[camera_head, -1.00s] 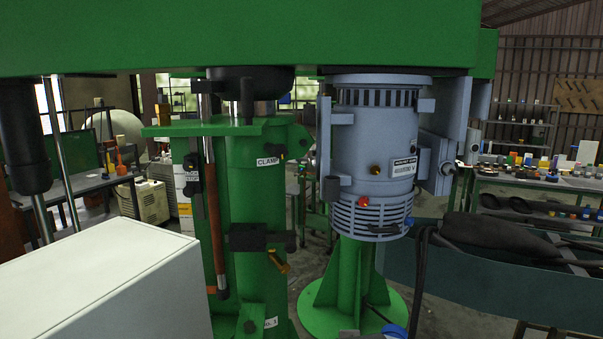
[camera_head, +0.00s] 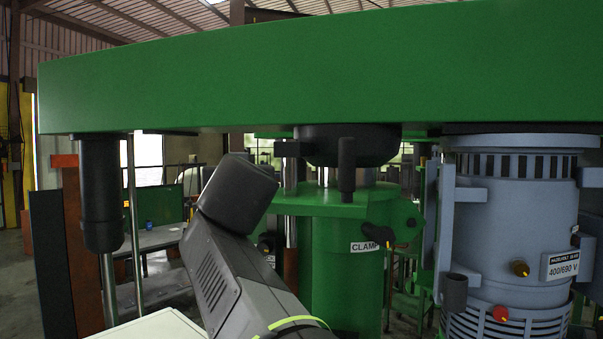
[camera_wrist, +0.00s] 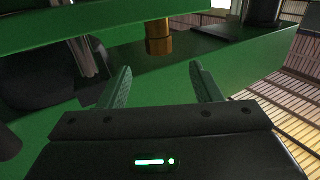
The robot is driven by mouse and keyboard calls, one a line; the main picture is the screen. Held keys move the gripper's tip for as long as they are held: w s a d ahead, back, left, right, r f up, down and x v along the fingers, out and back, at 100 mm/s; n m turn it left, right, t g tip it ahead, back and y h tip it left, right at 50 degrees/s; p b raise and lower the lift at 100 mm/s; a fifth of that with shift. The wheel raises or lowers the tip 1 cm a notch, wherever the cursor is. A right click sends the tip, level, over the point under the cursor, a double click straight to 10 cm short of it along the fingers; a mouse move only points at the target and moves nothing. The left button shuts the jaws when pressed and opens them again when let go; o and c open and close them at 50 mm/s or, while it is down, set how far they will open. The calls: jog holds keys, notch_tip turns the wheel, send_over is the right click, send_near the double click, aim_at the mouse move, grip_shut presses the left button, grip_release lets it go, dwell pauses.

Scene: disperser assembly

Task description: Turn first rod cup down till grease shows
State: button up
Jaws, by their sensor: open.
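A brass-coloured cup (camera_wrist: 159,37) shows at the top middle of the wrist view, against the green frame of the machine (camera_wrist: 210,68). I cannot tell from the picture whether it is the first rod cup. No grease shows on it. My gripper (camera_wrist: 160,66) is open and empty, with its two fingers spread. The cup appears beyond the fingertips, between them in the picture and apart from both. My gripper is not visible in the head view, where my grey arm rises in front of the green beam (camera_head: 320,68).
The green beam spans the head view. Below it are a green column with a CLAMP label (camera_head: 364,247), a black cylinder (camera_head: 100,195) at left and a grey-blue motor (camera_head: 510,225) at right. A pale rod (camera_wrist: 82,55) stands left of the cup in the wrist view.

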jog(key=p+x, duration=0.2)
jog(key=x, duration=1)
jog(key=shift+w, duration=0.15)
jog(key=c, duration=1)
